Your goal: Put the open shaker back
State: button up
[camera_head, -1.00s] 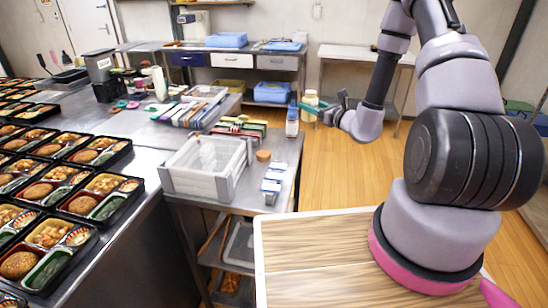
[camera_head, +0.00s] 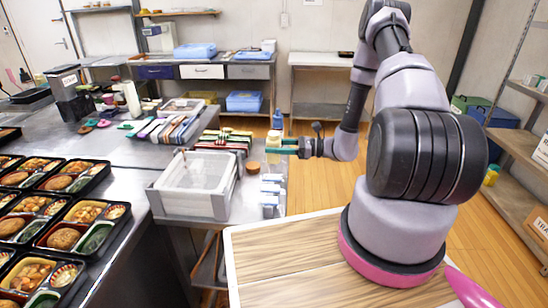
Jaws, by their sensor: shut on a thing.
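The shaker (camera_head: 273,155) is small and pale yellow. It looks upright, at the right end of the steel counter (camera_head: 240,207). My gripper (camera_head: 284,147), with teal fingers, reaches in from the right and is shut on it. The fingers cover part of the shaker. Its top is too small to tell whether it is open. I cannot tell whether its base touches the counter. A small round brown thing (camera_head: 252,167) lies on the counter to the left of the shaker.
Small white and blue containers (camera_head: 270,190) stand in front of the shaker. A blue-capped bottle (camera_head: 277,120) is behind it. A white translucent bin (camera_head: 190,205) is at left, with several bento trays (camera_head: 95,225) further left. Wooden floor lies to the right.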

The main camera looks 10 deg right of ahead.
aim_at(275, 156)
jog(key=shift+f, duration=1.9)
jog(key=shift+f, duration=0.2)
jog(key=o, duration=0.6)
jog(key=shift+o, duration=0.2)
jog(key=shift+r, duration=0.1)
